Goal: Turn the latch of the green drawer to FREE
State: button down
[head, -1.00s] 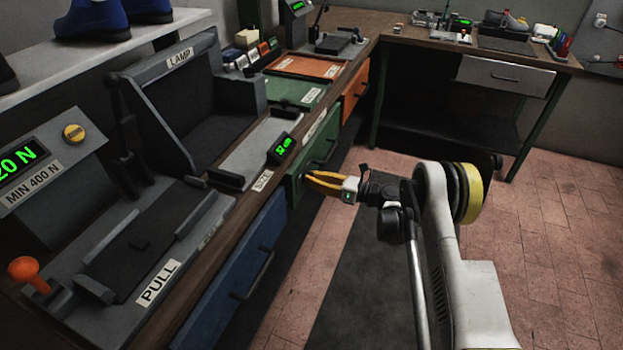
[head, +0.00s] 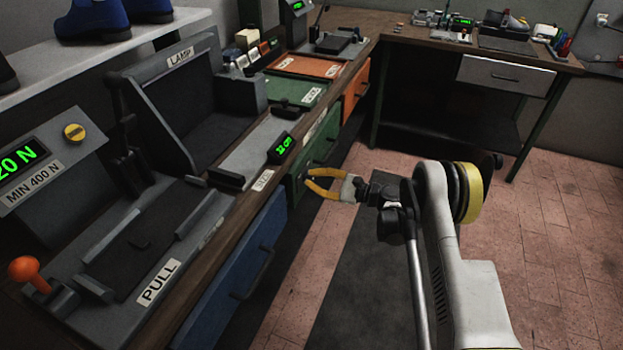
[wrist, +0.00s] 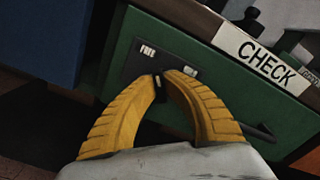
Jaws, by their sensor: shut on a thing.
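The green drawer (wrist: 225,115) is closed under the bench; its front also shows in the head view (head: 317,152). Its dark latch plate (wrist: 137,68) carries a label that reads FREE at left and a second, partly covered label at right. The small latch (wrist: 158,84) sits below the labels, mostly hidden between my fingertips. My gripper (wrist: 159,78) has yellow fingers and is shut on the latch. In the head view my gripper (head: 308,183) reaches the drawer front from the right. I cannot tell exactly which way the latch points.
A dark drawer handle (wrist: 252,130) lies right of my fingers. The blue drawer (head: 241,262) is nearer, and the orange drawer (head: 355,92) is farther along the bench. A CHECK sign (wrist: 262,62) is on the bench edge.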

jog(key=shift+n, duration=0.7)
jog(key=c, duration=1.5)
grip_release()
jog(key=v, duration=1.2)
